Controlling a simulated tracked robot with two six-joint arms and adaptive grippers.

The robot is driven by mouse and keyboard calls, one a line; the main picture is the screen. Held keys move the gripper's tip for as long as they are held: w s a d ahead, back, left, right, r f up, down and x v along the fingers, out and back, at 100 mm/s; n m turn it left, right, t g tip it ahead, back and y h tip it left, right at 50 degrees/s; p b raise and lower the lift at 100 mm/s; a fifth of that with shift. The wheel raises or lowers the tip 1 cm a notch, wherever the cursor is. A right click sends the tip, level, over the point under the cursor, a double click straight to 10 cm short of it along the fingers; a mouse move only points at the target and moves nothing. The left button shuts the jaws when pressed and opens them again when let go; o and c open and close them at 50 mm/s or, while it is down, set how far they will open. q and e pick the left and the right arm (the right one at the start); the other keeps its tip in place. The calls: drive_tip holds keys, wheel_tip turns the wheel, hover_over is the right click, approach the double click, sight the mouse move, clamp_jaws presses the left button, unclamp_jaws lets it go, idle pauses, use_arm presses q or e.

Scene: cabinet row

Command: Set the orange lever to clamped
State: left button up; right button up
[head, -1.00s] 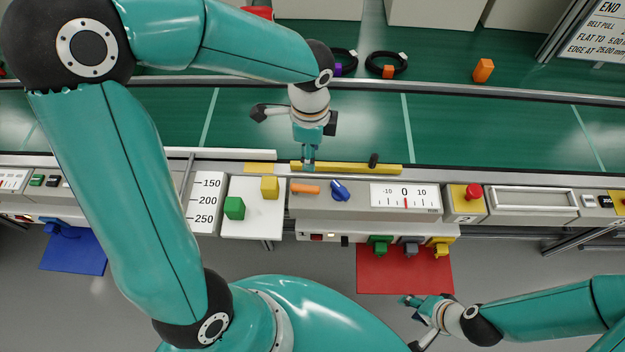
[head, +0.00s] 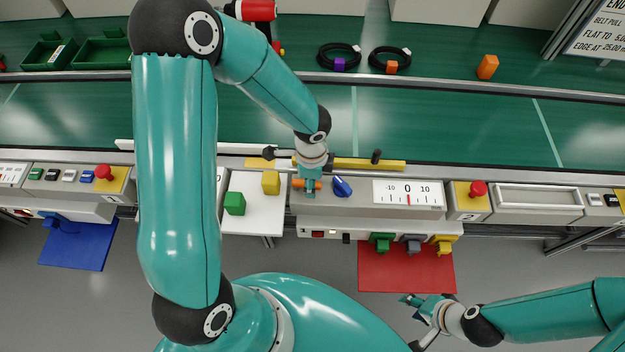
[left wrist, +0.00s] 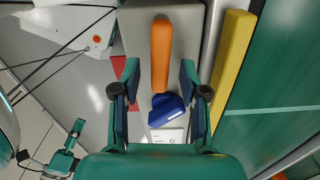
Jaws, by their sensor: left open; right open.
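The orange lever (head: 297,184) is on the grey panel beside a blue knob (head: 342,187). In the left wrist view the lever (left wrist: 161,50) lies lengthwise up the picture, with the blue knob (left wrist: 166,109) below its near end. My left gripper (head: 307,188) is over the lever and hides part of it in the head view. In the left wrist view my left gripper (left wrist: 160,75) is open, one finger on each side of the lever, with gaps on both sides. I cannot tell its height above the panel. My right gripper (head: 412,320) is open and empty, low near the red mat.
A yellow bar (head: 350,163) with a black post (head: 376,156) runs behind the panel. A white shelf with green (head: 235,203) and yellow (head: 270,182) blocks is left of the lever. A scale (head: 408,193) and red button (head: 477,188) are to the right.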

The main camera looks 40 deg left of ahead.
use_arm(q)
clamp_jaws()
drive_tip(key=shift+w+a+f+n+b, duration=0.1)
drive_tip(key=shift+w+n+b, duration=0.1)
drive_tip(key=shift+n+b, duration=0.4)
unclamp_jaws()
drive_tip(key=shift+r, duration=0.2)
wheel_tip(320, 180, up, 12)
idle(0.5)
drive_tip(key=shift+f, duration=0.1)
